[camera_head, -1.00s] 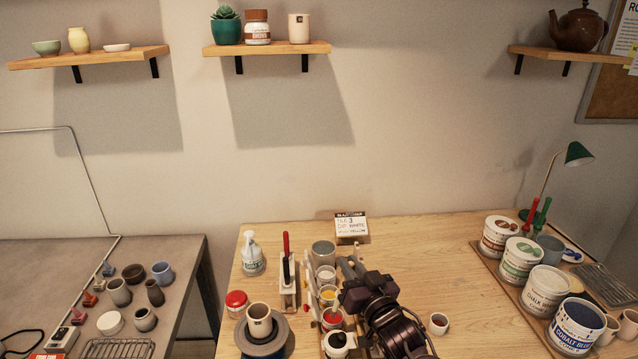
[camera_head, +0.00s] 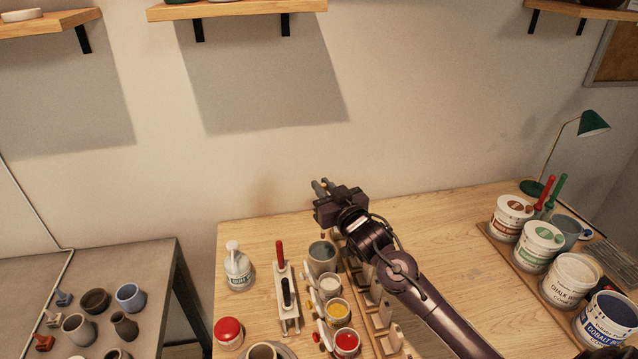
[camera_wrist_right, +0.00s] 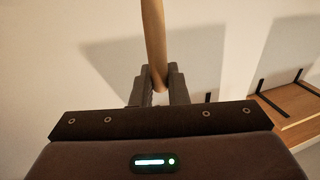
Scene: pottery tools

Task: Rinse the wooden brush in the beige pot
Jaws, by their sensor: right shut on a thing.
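My right gripper (camera_head: 326,192) is raised in the head view, above the back edge of the wooden table. In the right wrist view my right gripper (camera_wrist_right: 157,82) is shut on the pale wooden handle of the wooden brush (camera_wrist_right: 154,38). The brush's bristles cannot be made out. A grey-beige pot (camera_head: 322,257) with greyish contents stands below the gripper, at the far end of a row of pots. I cannot tell which is the beige pot. My left gripper is not in view.
White (camera_head: 330,286), yellow (camera_head: 339,310) and red paint pots (camera_head: 346,341) line up beside a wooden rack (camera_head: 388,335). A tool stand (camera_head: 287,305), a pump bottle (camera_head: 238,268) and a red-lidded jar (camera_head: 228,332) stand left. Large glaze buckets (camera_head: 574,279) stand right.

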